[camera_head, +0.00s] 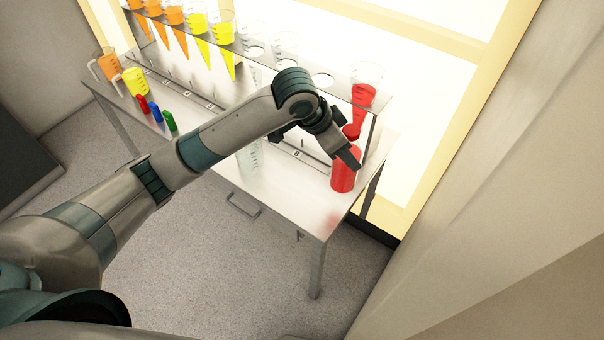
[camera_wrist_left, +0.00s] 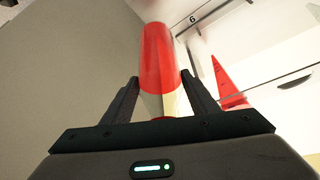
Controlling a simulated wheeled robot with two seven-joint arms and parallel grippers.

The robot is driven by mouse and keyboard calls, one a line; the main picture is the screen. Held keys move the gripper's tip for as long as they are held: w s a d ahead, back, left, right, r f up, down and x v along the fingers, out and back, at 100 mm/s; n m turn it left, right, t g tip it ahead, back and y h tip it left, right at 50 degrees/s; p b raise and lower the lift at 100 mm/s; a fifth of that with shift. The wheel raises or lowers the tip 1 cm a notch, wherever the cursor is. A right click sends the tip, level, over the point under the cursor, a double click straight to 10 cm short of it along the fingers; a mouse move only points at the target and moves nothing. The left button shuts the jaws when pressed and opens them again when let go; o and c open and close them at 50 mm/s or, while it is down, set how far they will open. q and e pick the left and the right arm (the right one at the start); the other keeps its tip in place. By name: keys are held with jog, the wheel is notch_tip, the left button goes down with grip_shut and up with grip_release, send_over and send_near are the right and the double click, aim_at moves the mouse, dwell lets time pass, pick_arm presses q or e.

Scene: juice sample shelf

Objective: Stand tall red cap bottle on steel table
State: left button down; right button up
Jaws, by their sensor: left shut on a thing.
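The tall red bottle (camera_head: 343,174) with its red cap (camera_head: 351,131) is upright at the right end of the steel table (camera_head: 300,205). My left gripper (camera_head: 349,157) is shut on it just below the cap. In the left wrist view the red bottle (camera_wrist_left: 158,50) sits between the two dark fingers of the left gripper (camera_wrist_left: 158,95). Whether its base touches the tabletop or hangs just above it, I cannot tell. My right gripper is not in view.
A steel rack (camera_head: 297,70) along the back holds cones of orange, yellow and red juice. The red cone (camera_head: 361,100) is close behind the bottle. Orange (camera_head: 109,63) and yellow (camera_head: 135,82) jugs and small coloured items (camera_head: 156,112) stand left. A clear container (camera_head: 249,160) is behind my forearm.

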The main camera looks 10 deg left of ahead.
pick_arm(q)
jog(key=w+a+f+p, duration=0.1)
jog(key=a+f+p, duration=0.2)
jog(key=a+f, duration=0.3)
jog(key=a, duration=0.4)
jog(key=shift+w+a+f, duration=0.15)
jog(key=shift+a, duration=0.15)
notch_tip(320, 180, down, 4)
jog(key=shift+p, duration=0.7)
jog(key=c, duration=0.7)
grip_release()
jog(key=shift+f, duration=0.1)
